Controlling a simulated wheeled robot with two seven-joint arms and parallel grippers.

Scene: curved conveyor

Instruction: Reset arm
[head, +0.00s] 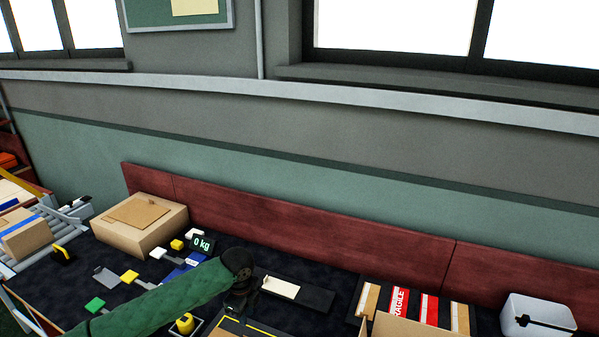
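My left arm, in a green covering, comes in from the lower left of the head view. Its dark wrist and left gripper (240,300) are over the dark worktable (315,317), near the bottom middle. The fingers are small and dark, so I cannot tell whether they are open or shut, and I see nothing held in them. My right gripper is not in view.
A cardboard box (150,235) stands at the table's back left. A roller conveyor (75,213) with a carton (25,236) is at far left. A display reading 0 kg (202,244) is left of my gripper. FRAGILE tape (399,301) and a white container (537,318) are at right.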

